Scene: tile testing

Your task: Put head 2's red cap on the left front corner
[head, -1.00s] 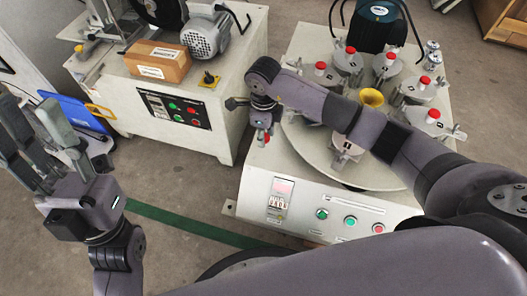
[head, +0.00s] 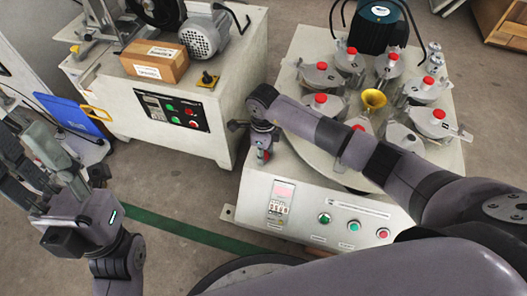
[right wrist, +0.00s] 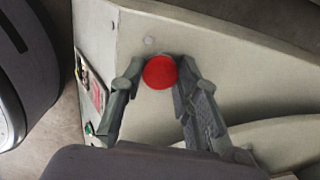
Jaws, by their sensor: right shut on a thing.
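My right gripper (head: 264,148) is shut on a red cap (right wrist: 159,72). In the right wrist view the cap sits between the two fingertips, above the pale machine top near its edge. In the head view the gripper is at the left front corner of the machine top (head: 283,165); whether the cap touches the surface I cannot tell. A grey head (head: 404,138) beside my right arm shows no red cap; its number is not readable. Several other heads around the turntable carry red caps, such as the one at the left (head: 320,98). My left gripper (head: 48,150) is open and empty.
A yellow funnel (head: 373,99) stands in the middle of the turntable. A dark motor (head: 375,25) is at the back. My right forearm crosses over the turntable's front. A second machine with a cardboard box (head: 155,61) stands to the left, across a narrow floor gap.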

